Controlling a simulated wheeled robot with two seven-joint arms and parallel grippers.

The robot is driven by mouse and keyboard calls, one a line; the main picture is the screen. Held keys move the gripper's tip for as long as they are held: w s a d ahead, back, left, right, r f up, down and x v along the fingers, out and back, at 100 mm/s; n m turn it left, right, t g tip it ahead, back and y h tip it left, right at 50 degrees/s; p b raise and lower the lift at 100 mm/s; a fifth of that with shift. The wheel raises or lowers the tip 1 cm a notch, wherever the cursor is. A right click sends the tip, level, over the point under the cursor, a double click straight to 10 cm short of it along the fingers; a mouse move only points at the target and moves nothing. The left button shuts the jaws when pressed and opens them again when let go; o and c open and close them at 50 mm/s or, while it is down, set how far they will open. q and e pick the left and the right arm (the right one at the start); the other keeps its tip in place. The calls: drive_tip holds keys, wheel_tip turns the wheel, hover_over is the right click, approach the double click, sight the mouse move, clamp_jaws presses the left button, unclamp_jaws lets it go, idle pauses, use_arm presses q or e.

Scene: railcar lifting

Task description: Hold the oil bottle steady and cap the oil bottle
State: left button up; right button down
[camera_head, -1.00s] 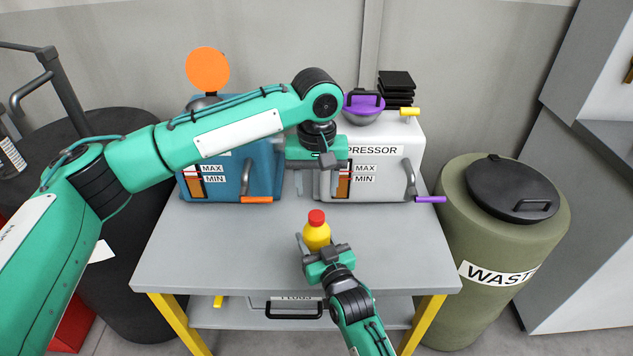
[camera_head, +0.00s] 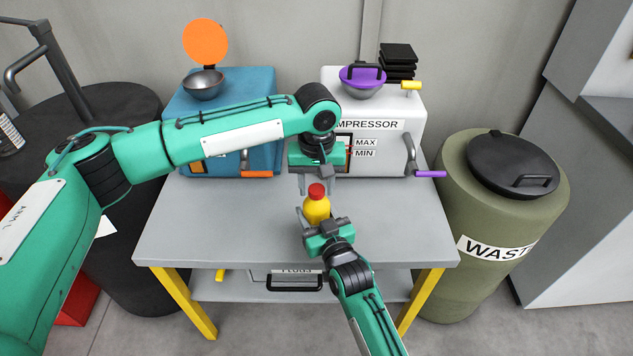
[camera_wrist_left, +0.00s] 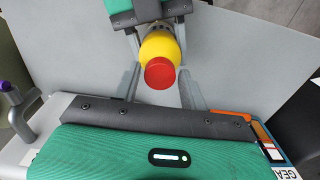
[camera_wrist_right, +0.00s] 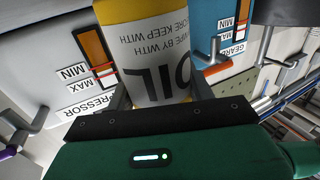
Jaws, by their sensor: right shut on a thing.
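The yellow oil bottle (camera_head: 316,210) stands upright over the grey table, with a red cap (camera_head: 316,191) on its top. Whether the cap is seated tight cannot be told. My right gripper (camera_head: 321,226) is shut on the bottle's body from the near side; the right wrist view shows the bottle's OIL label (camera_wrist_right: 160,70) between its fingers. My left gripper (camera_head: 317,185) points down from above, its fingers open on either side of the cap. In the left wrist view the red cap (camera_wrist_left: 160,73) lies between the spread fingers, with a gap on each side.
A blue gear box (camera_head: 235,120) and a white compressor box (camera_head: 385,150) stand at the table's back, with an orange handle and a purple handle in front. A green waste barrel (camera_head: 500,220) stands right. The grey table top (camera_head: 220,225) is clear around the bottle.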

use_arm(q)
drive_tip(key=c, duration=0.7)
drive_tip(key=m, duration=0.8)
drive_tip(key=shift+m, duration=0.4)
drive_tip(key=m, duration=0.4)
drive_tip(key=shift+m, duration=0.3)
drive_tip(key=m, duration=0.5)
drive_tip(key=o, duration=1.1)
drive_tip(key=shift+o, duration=0.2)
